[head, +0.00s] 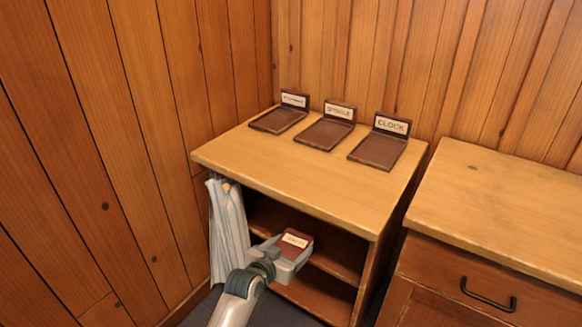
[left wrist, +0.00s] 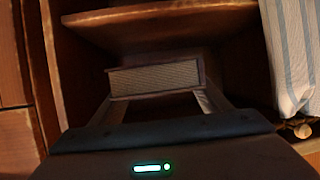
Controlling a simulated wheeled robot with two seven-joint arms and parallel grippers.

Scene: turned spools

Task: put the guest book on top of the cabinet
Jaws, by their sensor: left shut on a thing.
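The guest book (head: 295,240) is a small dark red book with a pale label whose lettering is too small to read surely. My left gripper (head: 292,252) is shut on it, in front of the open shelves of the cabinet (head: 290,178) and below its top. In the left wrist view the book (left wrist: 155,78) shows its pale page edges between the two fingers. The cabinet is light wood with an open front. My right gripper is not in view.
Three brown trays with upright labels stand along the back of the cabinet top: left (head: 279,118), "SPINDLE" (head: 324,133) and "CLOCK" (head: 378,151). The front strip of the top is bare. A striped curtain (head: 229,235) hangs at left. A drawer unit (head: 500,215) stands at right.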

